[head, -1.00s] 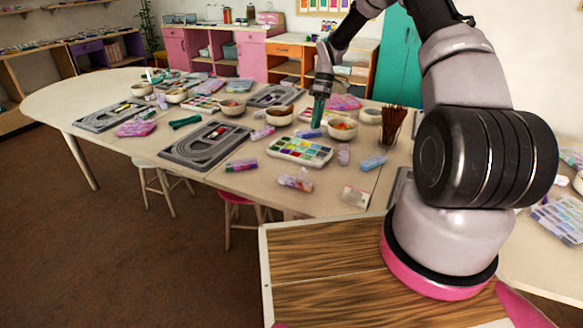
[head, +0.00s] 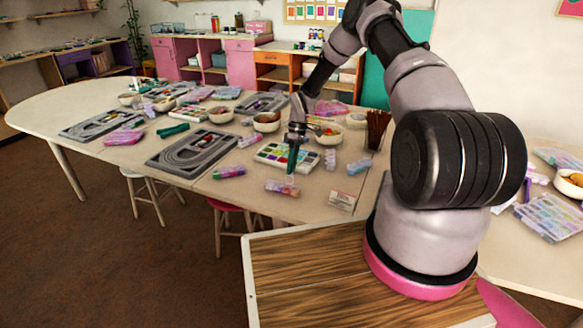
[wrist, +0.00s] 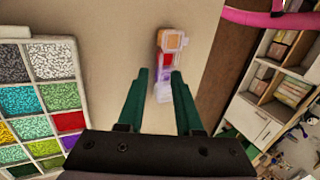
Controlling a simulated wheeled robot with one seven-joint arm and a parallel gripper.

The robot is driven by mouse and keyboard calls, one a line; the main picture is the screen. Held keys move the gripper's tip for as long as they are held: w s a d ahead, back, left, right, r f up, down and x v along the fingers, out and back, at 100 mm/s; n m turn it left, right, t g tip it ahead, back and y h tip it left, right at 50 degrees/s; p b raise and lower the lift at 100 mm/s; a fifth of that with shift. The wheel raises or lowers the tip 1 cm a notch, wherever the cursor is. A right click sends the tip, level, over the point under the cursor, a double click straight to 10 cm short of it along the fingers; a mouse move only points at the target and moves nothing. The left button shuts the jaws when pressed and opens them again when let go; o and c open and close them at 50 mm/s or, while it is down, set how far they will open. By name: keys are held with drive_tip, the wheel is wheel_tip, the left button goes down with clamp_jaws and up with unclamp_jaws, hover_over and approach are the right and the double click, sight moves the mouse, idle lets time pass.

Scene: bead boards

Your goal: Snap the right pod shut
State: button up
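A small clear bead pod (head: 282,188) with orange, red and purple sections lies near the front edge of the table. It also shows in the wrist view (wrist: 171,42), ahead of and partly between my fingers, with a flap-like part at its far end; I cannot tell for sure whether its lid is raised. My gripper (head: 291,172) points down just above this pod. In the wrist view its green fingers (wrist: 159,76) are apart with nothing held between them. Another similar pod (head: 229,172) lies to the left on the table.
A tray of coloured beads (head: 268,158) sits just behind the pod, and shows at the left of the wrist view (wrist: 45,90). A grey bead board (head: 165,160) lies to the left. A small white card (head: 342,201) lies to the right. Bowls and a brush cup (head: 377,130) stand farther back.

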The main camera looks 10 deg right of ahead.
drive_tip(key=shift+f, duration=0.1)
clamp_jaws()
idle(1.4)
